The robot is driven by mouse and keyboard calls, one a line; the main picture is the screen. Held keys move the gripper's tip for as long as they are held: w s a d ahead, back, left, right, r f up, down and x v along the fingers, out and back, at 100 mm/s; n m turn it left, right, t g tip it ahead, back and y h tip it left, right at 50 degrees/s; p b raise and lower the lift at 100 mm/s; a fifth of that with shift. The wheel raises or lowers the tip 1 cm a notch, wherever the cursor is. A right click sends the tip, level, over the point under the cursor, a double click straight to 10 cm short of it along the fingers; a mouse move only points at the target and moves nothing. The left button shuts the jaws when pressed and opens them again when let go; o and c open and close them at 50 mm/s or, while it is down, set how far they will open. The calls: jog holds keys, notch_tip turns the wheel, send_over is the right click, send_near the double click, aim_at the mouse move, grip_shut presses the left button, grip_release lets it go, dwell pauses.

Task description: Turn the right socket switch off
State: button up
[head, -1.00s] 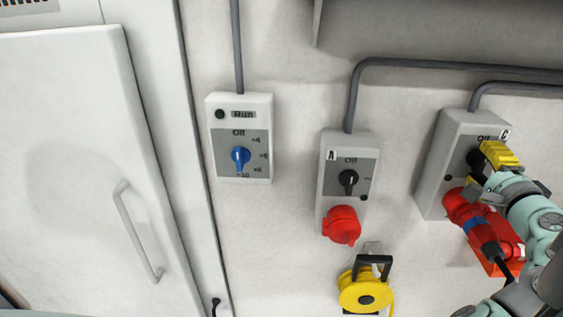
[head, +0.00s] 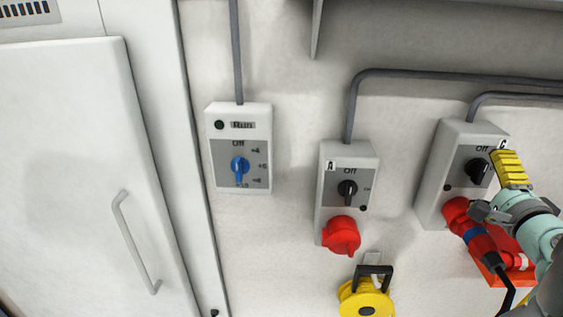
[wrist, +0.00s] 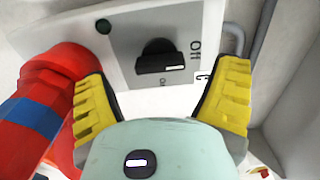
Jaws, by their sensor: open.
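The right socket box, marked C (head: 430,195), is a grey wall unit with a black rotary switch (head: 478,171).
Socket box A (head: 328,205) with a black switch and red socket cover (head: 341,235) is left of box C. Further left are a blue-knobbed control box (head: 240,180) and a white door (head: 70,170). A yellow reel (head: 366,300) hangs below box A.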

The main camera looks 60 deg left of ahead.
jog(key=v, duration=1)
